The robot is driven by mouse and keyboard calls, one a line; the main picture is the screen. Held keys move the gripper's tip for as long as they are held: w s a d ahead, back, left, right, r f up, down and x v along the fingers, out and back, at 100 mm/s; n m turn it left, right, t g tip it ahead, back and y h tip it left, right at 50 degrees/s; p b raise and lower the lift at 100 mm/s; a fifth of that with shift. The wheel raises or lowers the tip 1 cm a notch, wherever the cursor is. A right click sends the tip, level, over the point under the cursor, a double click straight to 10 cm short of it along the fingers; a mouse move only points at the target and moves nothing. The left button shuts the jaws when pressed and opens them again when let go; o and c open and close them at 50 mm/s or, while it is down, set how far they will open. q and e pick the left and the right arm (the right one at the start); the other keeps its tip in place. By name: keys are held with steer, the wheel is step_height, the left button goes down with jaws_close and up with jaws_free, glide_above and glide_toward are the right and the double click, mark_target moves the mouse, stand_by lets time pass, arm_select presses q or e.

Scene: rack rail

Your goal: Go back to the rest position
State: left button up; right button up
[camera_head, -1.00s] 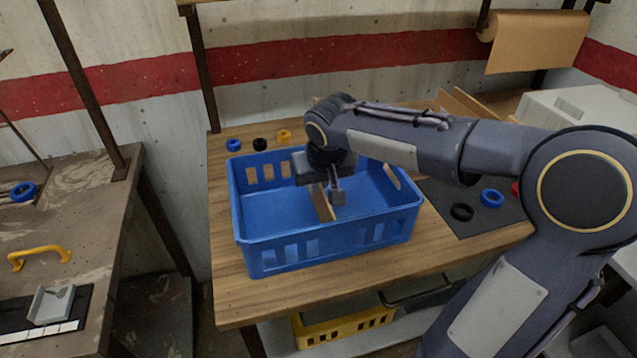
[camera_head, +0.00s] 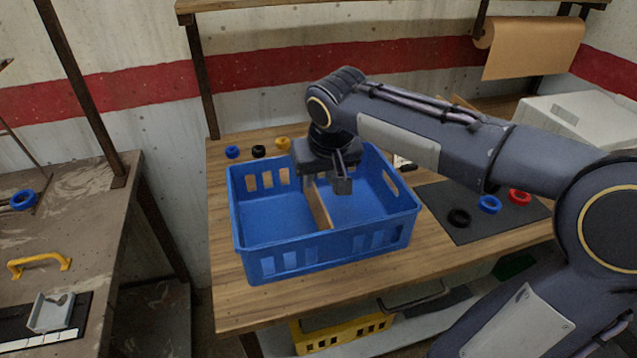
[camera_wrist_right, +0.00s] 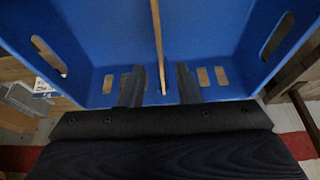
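My right gripper (camera_head: 326,186) hangs from my right arm over the back part of the blue crate (camera_head: 265,264), its fingers pointing down. In the right wrist view the two fingers (camera_wrist_right: 158,88) stand apart with nothing gripped. The thin wooden divider (camera_head: 319,206) of the crate shows between and beyond them in that view (camera_wrist_right: 157,40). The crate floor on both sides of the divider looks empty where I can see it; my gripper hides part of the back. My left gripper is not in view.
Blue (camera_head: 232,152), black (camera_head: 259,151) and yellow (camera_head: 283,143) rings lie behind the crate. A dark mat (camera_head: 470,232) at right holds black (camera_head: 459,218), blue (camera_head: 489,204) and red (camera_head: 519,197) rings. A side bench at left carries a yellow handle (camera_head: 40,264).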

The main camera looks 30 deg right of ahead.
steer(key=shift+s+r, duration=0.2)
steer(key=shift+r, duration=0.35)
steer(key=shift+s, duration=0.35)
steer(key=s+a+f+y+p, duration=0.2)
steer(key=s+a+p, duration=0.1)
steer(key=s, duration=0.6)
steer(key=s+a+f+n+t+y+p, duration=0.1)
steer(key=s+a+f+y+p, duration=0.1)
steer(key=s, duration=0.7)
steer(key=shift+s+a+f+y+p, duration=0.3)
steer(key=shift+a+y+p, duration=0.1)
steer(key=shift+a, duration=0.45)
